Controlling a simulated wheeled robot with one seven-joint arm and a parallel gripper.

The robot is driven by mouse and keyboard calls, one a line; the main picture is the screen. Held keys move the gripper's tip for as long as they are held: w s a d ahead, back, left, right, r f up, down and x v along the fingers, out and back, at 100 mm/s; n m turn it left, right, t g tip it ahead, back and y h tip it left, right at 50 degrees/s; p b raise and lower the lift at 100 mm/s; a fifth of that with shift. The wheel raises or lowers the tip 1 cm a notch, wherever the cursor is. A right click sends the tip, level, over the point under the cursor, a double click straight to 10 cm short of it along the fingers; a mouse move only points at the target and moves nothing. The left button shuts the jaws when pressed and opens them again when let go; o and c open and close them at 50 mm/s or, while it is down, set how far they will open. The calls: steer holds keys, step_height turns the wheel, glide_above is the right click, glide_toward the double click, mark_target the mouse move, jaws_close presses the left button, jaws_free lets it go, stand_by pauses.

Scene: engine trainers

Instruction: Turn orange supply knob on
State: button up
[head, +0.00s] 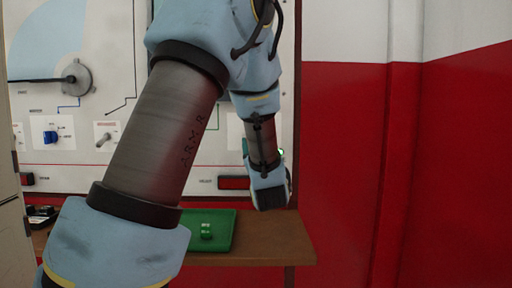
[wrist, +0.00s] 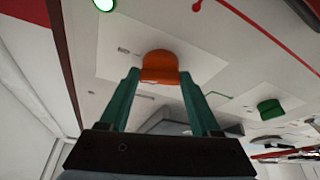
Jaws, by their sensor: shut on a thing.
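The orange supply knob (wrist: 160,66) sits on a white plate (wrist: 110,52) on the panel in the wrist view. My gripper (wrist: 159,75) has its two green fingers on either side of the knob, shut on it. In the head view my gripper (head: 268,186) is at the panel's lower right, and my arm hides the knob there. I cannot read the knob's marks or its exact turn angle.
A lit green lamp (wrist: 104,4) and a green knob (wrist: 270,109) are on the panel near the orange one. A blue knob (head: 50,137) and a lever (head: 103,140) are at left. A green tray (head: 222,242) lies on the wooden bench (head: 278,240) below.

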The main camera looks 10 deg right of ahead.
steer(key=shift+a+f+m+h+b, duration=0.1)
steer(key=shift+m+h+b, duration=0.15)
steer(key=shift+m+h, duration=0.8)
steer(key=shift+a+m+h+b, duration=0.1)
steer(key=shift+m+h+b, duration=0.15)
steer(key=shift+m, duration=1.5)
steer(key=o, duration=1.4)
steer(key=shift+h, duration=0.3)
steer(key=b+v, duration=0.7)
steer(key=v, duration=0.3)
steer(key=shift+s+f, duration=0.1)
steer(key=shift+s, duration=0.25)
